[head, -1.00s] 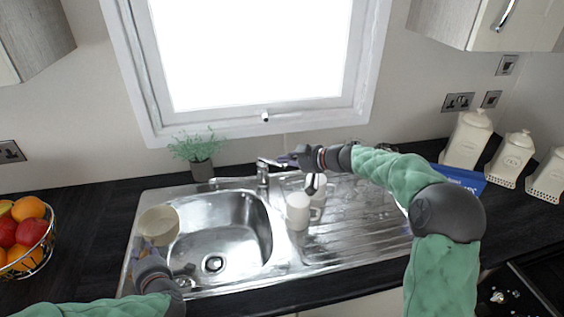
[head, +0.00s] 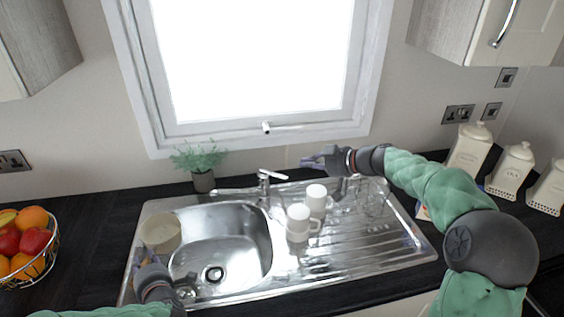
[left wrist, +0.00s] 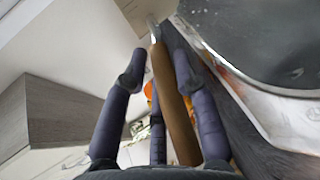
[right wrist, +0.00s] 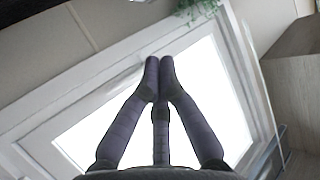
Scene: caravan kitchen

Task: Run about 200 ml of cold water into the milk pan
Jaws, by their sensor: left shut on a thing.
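The milk pan (head: 160,232), with a pale inside, is held over the left edge of the sink (head: 240,240), apart from the tap. No contents can be made out in it. My left gripper (head: 148,262) is shut on its wooden handle (left wrist: 172,105). The chrome tap (head: 265,188) stands behind the bowl, its lever showing at the top. No water stream can be made out under it. My right gripper (head: 308,160) is to the right of the tap, clear of it and in front of the wall. In the right wrist view its fingertips (right wrist: 160,65) are together and empty.
Two white mugs (head: 298,218) and clear glasses (head: 365,195) stand on the drainer right of the bowl. A potted plant (head: 202,172) is behind the sink. A fruit basket (head: 28,260) stands at the left; white canisters (head: 512,170) at the right.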

